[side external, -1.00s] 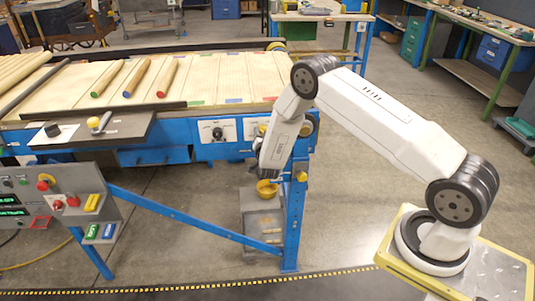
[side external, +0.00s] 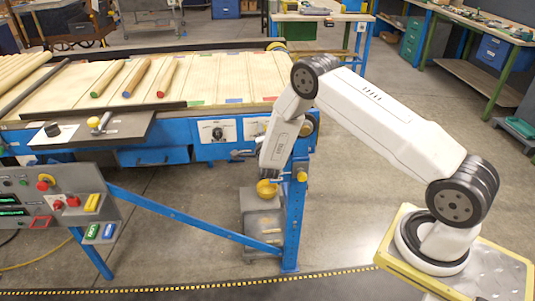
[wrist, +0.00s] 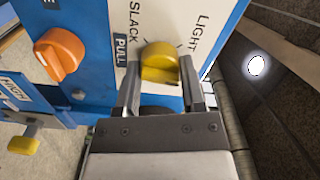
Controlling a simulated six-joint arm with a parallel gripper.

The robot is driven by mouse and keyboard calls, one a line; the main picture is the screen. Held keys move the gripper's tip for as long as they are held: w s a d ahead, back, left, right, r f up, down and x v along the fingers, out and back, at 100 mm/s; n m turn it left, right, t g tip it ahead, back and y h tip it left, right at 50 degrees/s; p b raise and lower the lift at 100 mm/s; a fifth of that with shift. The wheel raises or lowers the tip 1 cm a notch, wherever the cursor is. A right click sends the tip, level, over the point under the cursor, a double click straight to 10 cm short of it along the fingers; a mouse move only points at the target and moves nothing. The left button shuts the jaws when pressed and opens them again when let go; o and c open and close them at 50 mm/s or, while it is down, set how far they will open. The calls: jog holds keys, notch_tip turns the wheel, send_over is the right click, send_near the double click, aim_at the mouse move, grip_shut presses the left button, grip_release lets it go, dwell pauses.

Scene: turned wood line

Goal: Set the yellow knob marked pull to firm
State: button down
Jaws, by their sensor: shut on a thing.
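The yellow knob (wrist: 160,64) sits on a white plate (wrist: 150,17) in the wrist view. A dark tag on the plate reads PULL (wrist: 120,51). The words SLACK (wrist: 136,18) and LIGHT (wrist: 198,35) are printed around the knob; no FIRM mark shows. My gripper (wrist: 161,76) is shut on the knob, with one finger at each side. I cannot tell which mark the knob points at.
An orange knob (wrist: 60,54) is left of the plate, with a small yellow-ended lever (wrist: 24,143) below it. A black dial (side external: 217,133) is on the panel. A blue leg (side external: 293,225) stands close by.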

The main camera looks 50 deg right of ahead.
jog(key=m, duration=0.7)
dwell(0.4)
jog(key=shift+c, duration=0.9)
grip_release()
jog(key=shift+s+a, duration=0.15)
jog(key=v, duration=0.7)
jog(key=shift+s+a, duration=0.2)
jog(key=shift+r, duration=0.15)
